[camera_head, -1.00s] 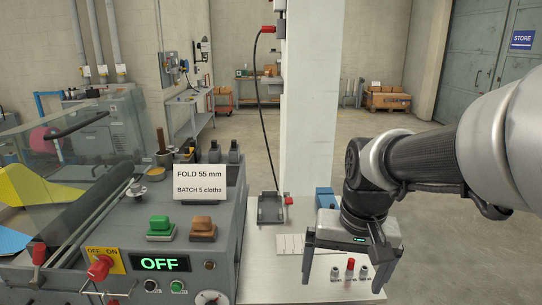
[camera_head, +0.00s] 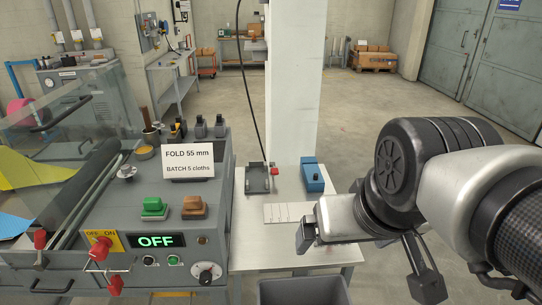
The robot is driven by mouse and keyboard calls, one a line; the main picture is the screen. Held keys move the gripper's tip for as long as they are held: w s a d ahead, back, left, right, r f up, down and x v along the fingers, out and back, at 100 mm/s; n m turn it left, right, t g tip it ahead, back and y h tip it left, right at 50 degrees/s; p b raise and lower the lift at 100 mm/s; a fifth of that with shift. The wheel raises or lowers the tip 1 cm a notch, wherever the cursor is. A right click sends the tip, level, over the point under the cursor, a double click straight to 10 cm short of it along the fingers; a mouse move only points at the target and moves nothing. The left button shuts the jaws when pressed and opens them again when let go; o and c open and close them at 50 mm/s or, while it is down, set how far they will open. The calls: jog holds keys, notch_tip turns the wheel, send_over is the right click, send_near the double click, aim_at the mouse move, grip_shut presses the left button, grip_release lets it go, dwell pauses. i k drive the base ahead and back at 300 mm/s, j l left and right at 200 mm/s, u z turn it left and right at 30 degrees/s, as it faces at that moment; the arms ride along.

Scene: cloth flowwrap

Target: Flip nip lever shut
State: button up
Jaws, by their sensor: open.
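The grey wrapping machine (camera_head: 75,262) fills the left side, with its panel reading OFF. I cannot tell for sure which handle is the nip lever. A red-tipped lever (camera_head: 40,239) stands upright at the machine's left, beside the roller. A red switch handle (camera_head: 100,248) sits on the yellow OFF/ON plate, and a red knob (camera_head: 115,285) shows below it. My gripper (camera_head: 365,260) is open and empty, with its fingers wide apart. It is at the right, over the white side table's right edge, well apart from all these handles.
The white side table (camera_head: 255,257) holds a grey cradle (camera_head: 258,179) and a blue block (camera_head: 312,176). A white column (camera_head: 294,90) rises behind it. A grey bin (camera_head: 302,292) stands in front. Clear guard panels cover the machine's left. Floor at the right is free.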

aim_at(42, 263)
jog(key=k+j+u, duration=0.1)
jog(key=u, duration=0.3)
jog(key=k+j+u, duration=0.1)
jog(key=j+u, duration=0.35)
jog(key=u, duration=0.3)
jog(key=k+j+u, duration=0.1)
jog(key=j+u, duration=0.25)
jog(key=i+j+u, duration=0.25)
jog(key=k+j, duration=0.05)
jog(key=k, duration=0.05)
